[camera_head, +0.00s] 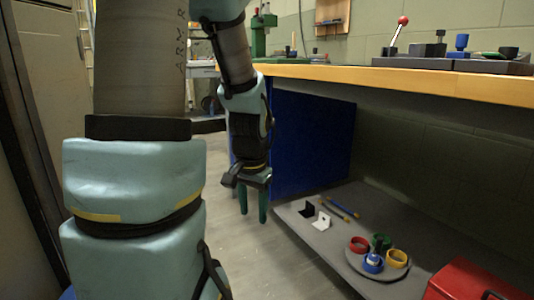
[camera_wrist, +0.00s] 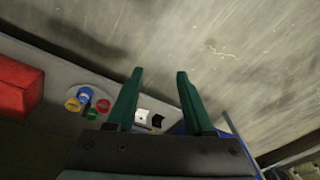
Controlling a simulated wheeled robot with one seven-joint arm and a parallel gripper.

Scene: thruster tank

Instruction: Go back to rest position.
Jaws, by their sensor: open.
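My gripper (camera_head: 254,204) hangs pointing down beside the workbench, over the floor and just left of the low grey shelf (camera_head: 290,219). Its two green fingers are apart with nothing between them. In the wrist view my gripper (camera_wrist: 160,88) also shows open and empty, with the concrete floor beyond the fingertips. My arm fills the left part of the head view and hides what is behind it.
The workbench (camera_head: 400,77) has a wooden edge and carries a red-knobbed lever (camera_head: 403,20). The low shelf holds a round tray (camera_head: 352,262) of coloured rings, a white bracket (camera_head: 322,221), a black bracket (camera_head: 307,210) and a red box (camera_head: 470,285). Floor (camera_head: 225,240) left of the shelf is clear.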

